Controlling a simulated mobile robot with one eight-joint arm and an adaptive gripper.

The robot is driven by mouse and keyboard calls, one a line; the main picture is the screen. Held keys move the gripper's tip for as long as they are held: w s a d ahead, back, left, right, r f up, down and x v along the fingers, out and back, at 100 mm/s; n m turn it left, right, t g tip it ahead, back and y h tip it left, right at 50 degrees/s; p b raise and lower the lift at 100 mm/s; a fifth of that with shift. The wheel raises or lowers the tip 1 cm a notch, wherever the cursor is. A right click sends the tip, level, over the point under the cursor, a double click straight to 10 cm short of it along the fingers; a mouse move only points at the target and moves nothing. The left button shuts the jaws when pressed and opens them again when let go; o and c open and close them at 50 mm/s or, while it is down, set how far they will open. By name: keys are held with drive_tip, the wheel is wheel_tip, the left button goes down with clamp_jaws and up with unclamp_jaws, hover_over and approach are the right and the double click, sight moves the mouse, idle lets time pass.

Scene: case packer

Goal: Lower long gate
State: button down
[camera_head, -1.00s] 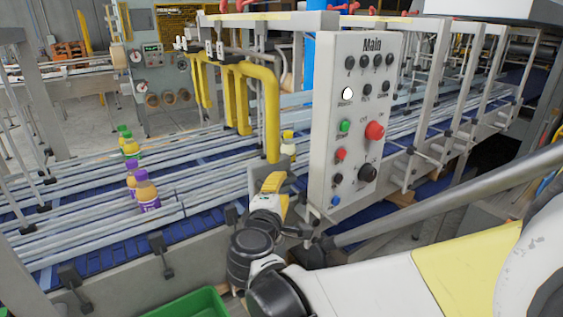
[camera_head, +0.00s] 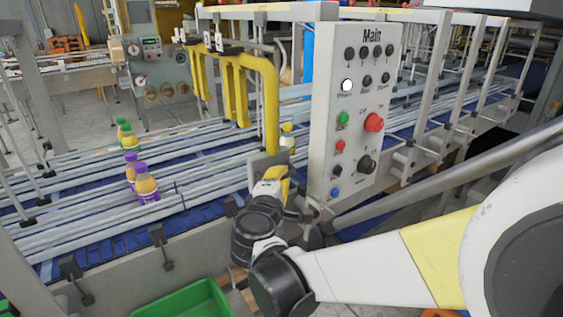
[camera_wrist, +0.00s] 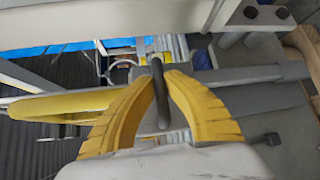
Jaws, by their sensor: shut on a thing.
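Several yellow bent-pipe gates hang over the conveyor in the head view. The nearest and longest one (camera_head: 271,105) reaches down to just above my gripper (camera_head: 276,177), left of the Main panel. I cannot tell for sure which part is the task's long gate. In the wrist view my gripper (camera_wrist: 160,75) has its two yellow fingers closed around a dark grey upright bar or handle (camera_wrist: 161,95). A yellow pipe-like part (camera_wrist: 45,106) lies to the left of the fingers. A grey plate (camera_head: 262,164) stands beside my gripper; the grip itself is too small to make out in the head view.
The Main control panel (camera_head: 351,120) stands close right of my gripper. Bottles (camera_head: 146,187) stand on the conveyor at the left, another (camera_head: 287,137) behind my gripper. Conveyor rails (camera_head: 100,227) run behind. A green bin (camera_head: 190,300) is below at the front.

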wheel_tip(320, 180, down, 19)
drive_tip(key=b, duration=1.5)
drive_tip(key=shift+f, duration=0.15)
drive_tip(key=c, duration=1.4)
unclamp_jaws()
drive_tip(key=shift+f, duration=0.1)
drive_tip(key=shift+w, duration=0.1)
drive_tip(key=v, duration=1.2)
